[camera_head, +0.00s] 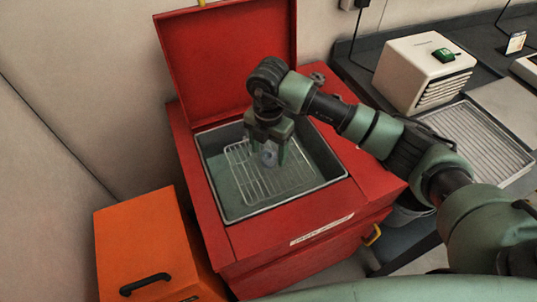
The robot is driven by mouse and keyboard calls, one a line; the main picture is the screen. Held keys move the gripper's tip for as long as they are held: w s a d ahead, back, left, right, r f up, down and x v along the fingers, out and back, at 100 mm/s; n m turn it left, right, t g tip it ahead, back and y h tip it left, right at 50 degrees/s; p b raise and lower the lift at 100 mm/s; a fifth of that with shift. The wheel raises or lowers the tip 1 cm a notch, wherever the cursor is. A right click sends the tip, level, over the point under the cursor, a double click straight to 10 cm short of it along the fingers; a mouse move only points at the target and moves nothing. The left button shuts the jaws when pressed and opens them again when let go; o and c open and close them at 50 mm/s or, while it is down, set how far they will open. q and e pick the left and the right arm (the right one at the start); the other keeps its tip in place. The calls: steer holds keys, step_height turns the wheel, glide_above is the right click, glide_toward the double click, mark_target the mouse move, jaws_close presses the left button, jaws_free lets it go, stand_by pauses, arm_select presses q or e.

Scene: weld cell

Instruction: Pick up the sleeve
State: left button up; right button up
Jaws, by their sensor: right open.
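My right gripper (270,156) points down inside the open basin of the red cabinet. It is open, over the wire rack (240,175) there. A small grey-blue rounded piece, which looks like the sleeve (269,158), shows between its fingers. The fingers hide part of it, and I cannot tell whether they touch it. My left gripper is not in view.
The red cabinet (190,170) has its lid (225,55) raised at the back, and its basin rim surrounds the gripper. An orange box (140,235) with a black handle stands at left. At right, a dark bench holds a cream-coloured unit (420,72) and a slatted tray (480,145).

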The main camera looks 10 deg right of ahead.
mark_target(269, 155)
steer(key=shift+f, duration=1.05)
jaws_close()
steer(key=shift+r, duration=0.15)
step_height(269, 155, up, 20)
steer(key=b, duration=0.2)
